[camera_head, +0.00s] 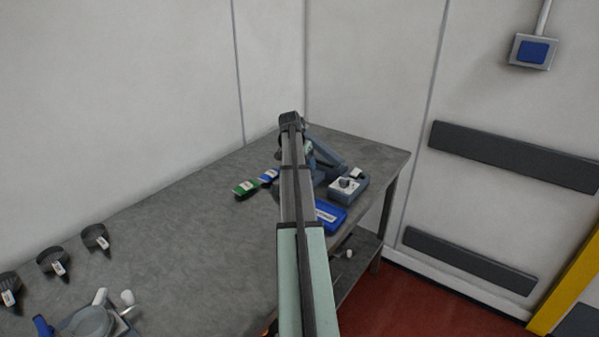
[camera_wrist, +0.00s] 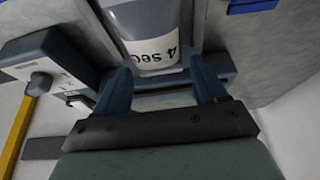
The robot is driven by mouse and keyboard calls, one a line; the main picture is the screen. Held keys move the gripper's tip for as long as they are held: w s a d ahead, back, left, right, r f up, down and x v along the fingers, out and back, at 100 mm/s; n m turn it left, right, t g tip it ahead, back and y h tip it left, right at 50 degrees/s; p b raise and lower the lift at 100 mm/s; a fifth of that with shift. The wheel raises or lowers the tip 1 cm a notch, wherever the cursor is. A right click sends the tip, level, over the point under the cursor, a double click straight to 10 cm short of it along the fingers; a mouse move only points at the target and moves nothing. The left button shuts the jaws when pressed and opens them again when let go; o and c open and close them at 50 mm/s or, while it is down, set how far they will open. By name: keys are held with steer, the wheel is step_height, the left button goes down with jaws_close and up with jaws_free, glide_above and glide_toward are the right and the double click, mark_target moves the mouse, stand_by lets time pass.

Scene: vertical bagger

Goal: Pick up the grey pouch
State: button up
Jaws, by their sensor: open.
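In the wrist view, a rounded grey thing with a white "4 SEC" label, which looks like the grey pouch (camera_wrist: 150,20), is at the top middle. Its label reads upside down. My gripper (camera_wrist: 163,74) is open, with one blue-grey finger on each side of the label end. I cannot tell how far the fingers reach down past it. A blue-grey bar of the sealer (camera_wrist: 222,62) runs behind the fingers. In the head view my arm hides the pouch and most of my gripper.
The sealer's control box (camera_head: 348,190) with a knob stands at the table's right end. A blue bin (camera_head: 328,215) is in front of it. A green pouch (camera_head: 246,188) and a blue pouch (camera_head: 269,175) lie left of my arm. The table's middle (camera_head: 190,235) is clear.

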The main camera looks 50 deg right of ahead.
steer(key=shift+d+f, duration=0.25)
steer(key=shift+f, duration=0.4)
steer(key=c, duration=0.9)
steer(key=shift+o, duration=0.2)
steer(key=shift+r, duration=0.15)
